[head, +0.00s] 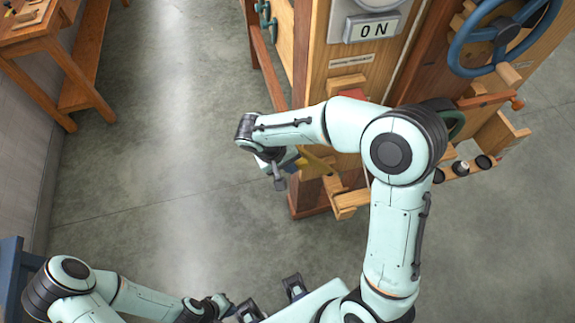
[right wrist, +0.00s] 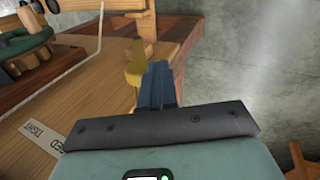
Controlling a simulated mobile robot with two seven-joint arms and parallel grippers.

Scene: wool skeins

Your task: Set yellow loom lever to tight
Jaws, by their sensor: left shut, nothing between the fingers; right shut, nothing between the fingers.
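The yellow lever (head: 317,163) sticks out from the lower left side of the wooden loom (head: 318,75). In the right wrist view the yellow lever (right wrist: 135,68) stands just beyond and to the left of my right gripper (right wrist: 158,84). The blue fingers are shut together and empty, overlapping or very near the lever; whether they touch it I cannot tell. In the head view my right gripper (head: 294,158) is largely hidden by its wrist. My left gripper (head: 222,303) is shut and empty at the bottom, away from the loom.
A wooden bench (head: 72,70) stands upper left. The grey floor (head: 165,130) between is clear.

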